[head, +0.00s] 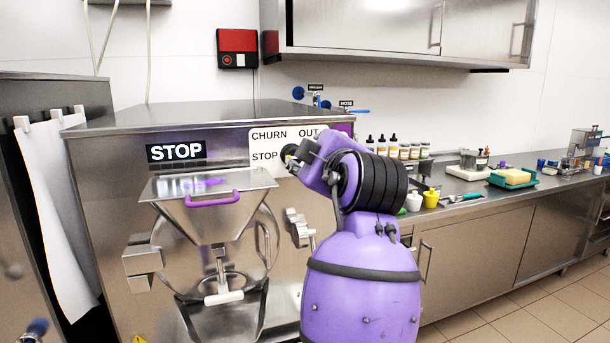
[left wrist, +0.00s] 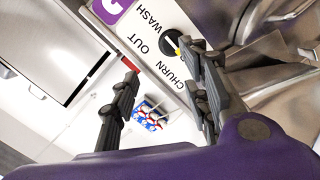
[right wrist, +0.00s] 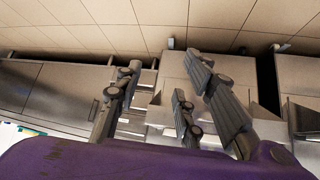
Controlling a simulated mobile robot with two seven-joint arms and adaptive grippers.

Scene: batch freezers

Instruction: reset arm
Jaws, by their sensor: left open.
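In the head view my left gripper (head: 306,158) is at the batch freezer's front panel (head: 262,143), beside the selector knob (head: 288,152) with the words CHURN, OUT and STOP. In the left wrist view the left fingers (left wrist: 163,92) are spread apart with nothing between them. The knob (left wrist: 172,42) shows beside one finger; I cannot tell whether they touch. My left arm hides part of the panel. My right gripper (right wrist: 160,105) shows only in the right wrist view, with fingers apart and empty, before grey metal fronts and a tiled floor.
The batch freezer (head: 110,190) has a hopper with a purple handle (head: 212,199) and a spout below. A counter (head: 455,190) on the right holds bottles, jars, a scale and a teal tray (head: 512,178). Steel cupboards (head: 400,28) hang above. Tiled floor (head: 530,318) is clear at lower right.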

